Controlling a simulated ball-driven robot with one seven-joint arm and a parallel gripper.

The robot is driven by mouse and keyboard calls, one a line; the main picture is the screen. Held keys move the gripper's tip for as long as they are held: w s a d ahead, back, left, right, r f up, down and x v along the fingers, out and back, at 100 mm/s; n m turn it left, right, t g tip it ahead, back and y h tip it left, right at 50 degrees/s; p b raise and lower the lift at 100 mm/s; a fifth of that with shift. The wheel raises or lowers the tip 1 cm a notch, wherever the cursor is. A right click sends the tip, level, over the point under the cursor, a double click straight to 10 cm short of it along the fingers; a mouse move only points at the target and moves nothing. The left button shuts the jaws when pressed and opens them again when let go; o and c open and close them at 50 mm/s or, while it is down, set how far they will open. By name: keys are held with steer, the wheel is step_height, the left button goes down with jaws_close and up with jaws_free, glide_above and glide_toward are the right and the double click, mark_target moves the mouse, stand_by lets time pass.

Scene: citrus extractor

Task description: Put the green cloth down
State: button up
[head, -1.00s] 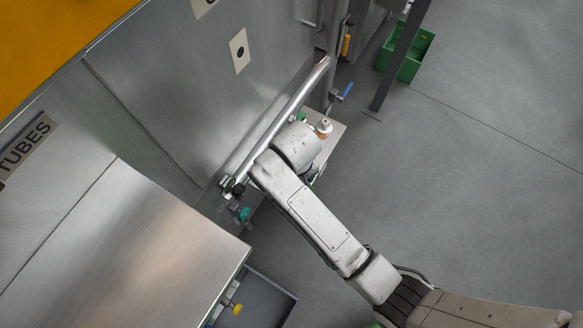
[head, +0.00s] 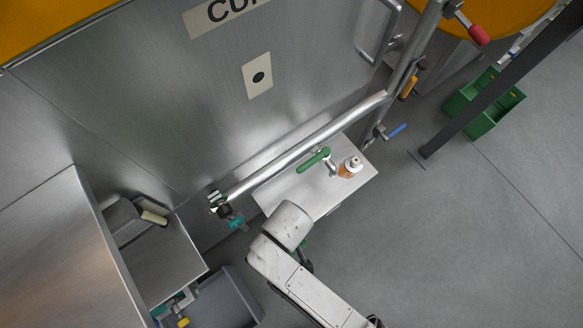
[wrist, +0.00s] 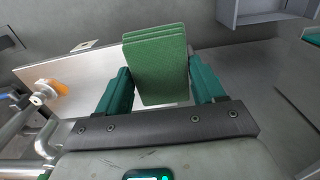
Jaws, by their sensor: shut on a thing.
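The green cloth (wrist: 157,65), a folded, layered pad, stands upright between the two dark green fingers of my gripper (wrist: 160,78) in the wrist view. My gripper is shut on it. Behind it in that view lies a pale steel bench top (wrist: 65,78); I cannot tell whether the cloth touches it.
A grey bin (head: 222,300) stands lower left. Open floor (head: 450,240) lies right; a green crate (head: 484,103) stands farther off.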

steer(key=w, duration=0.1)
steer(key=w+f, duration=0.2)
steer(key=w, duration=0.1)
steer(key=shift+w+b, duration=0.1)
steer(key=shift+b, duration=0.2)
steer(key=w+f+b, duration=0.1)
steer(key=w+f, duration=0.1)
steer(key=w+f+b, duration=0.1)
steer(key=w+f, duration=0.2)
steer(key=shift+d+f, duration=0.1)
steer(key=shift+f, duration=0.25)
steer(key=shift+w+f+b, duration=0.15)
steer(key=shift+f+b, duration=0.4)
steer(key=shift+f, duration=1.1)
steer(key=shift+f, duration=0.15)
steer(key=o, duration=0.9)
steer(key=shift+o, duration=0.2)
